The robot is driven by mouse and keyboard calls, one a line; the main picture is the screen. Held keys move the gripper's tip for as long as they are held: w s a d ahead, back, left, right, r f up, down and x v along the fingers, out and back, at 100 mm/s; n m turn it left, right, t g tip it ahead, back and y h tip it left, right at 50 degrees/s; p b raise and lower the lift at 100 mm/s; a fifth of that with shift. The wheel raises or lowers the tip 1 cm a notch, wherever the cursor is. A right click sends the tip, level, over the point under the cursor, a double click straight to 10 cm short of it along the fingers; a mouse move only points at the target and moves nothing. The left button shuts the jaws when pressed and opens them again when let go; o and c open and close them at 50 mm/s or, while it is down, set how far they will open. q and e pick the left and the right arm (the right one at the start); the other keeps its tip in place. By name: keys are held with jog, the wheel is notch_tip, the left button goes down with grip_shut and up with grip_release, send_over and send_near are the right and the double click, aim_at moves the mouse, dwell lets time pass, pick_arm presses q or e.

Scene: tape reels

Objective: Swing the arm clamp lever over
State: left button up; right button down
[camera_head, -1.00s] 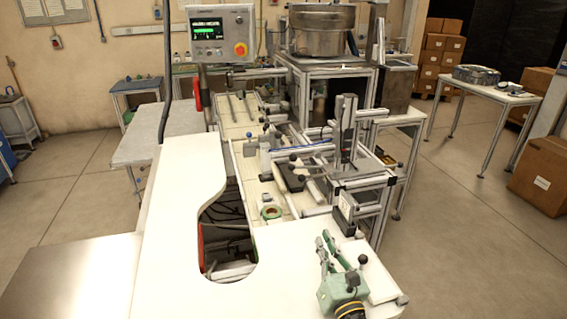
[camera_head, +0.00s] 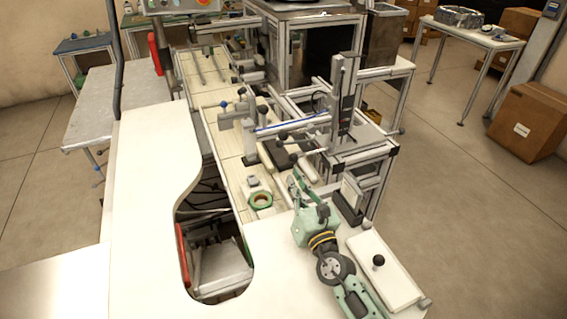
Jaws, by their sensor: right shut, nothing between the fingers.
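My right arm comes in from the lower right, over the white worktop. Its green gripper (camera_head: 294,178) points away from me and looks shut, with nothing seen between the fingers. Beyond its fingertips stands the aluminium arm assembly, with a horizontal profile (camera_head: 290,126) and a grey end block (camera_head: 232,118). Near this arm are a rod with a dark ball knob (camera_head: 282,135) and a second dark knob (camera_head: 293,157). I cannot tell which of them is the clamp lever. The fingertips appear short of both knobs. My left gripper is not in view.
A green-rimmed tape reel (camera_head: 260,200) lies left of my right gripper. The white worktop (camera_head: 150,190) has a cut-out at its middle. A pale cover plate with a black knob (camera_head: 378,260) lies right of my forearm. An upright post (camera_head: 345,95) stands behind.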

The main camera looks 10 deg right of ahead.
aim_at(294, 133)
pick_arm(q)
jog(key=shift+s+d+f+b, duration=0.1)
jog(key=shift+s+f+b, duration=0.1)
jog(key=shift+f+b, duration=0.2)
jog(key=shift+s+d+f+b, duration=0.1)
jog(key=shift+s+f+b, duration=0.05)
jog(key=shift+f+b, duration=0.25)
pick_arm(e)
jog(key=x, duration=0.9)
jog(key=shift+w, duration=0.1)
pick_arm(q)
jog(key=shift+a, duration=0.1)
pick_arm(e)
jog(key=shift+w+a+r, duration=0.1)
jog(key=shift+r, duration=0.05)
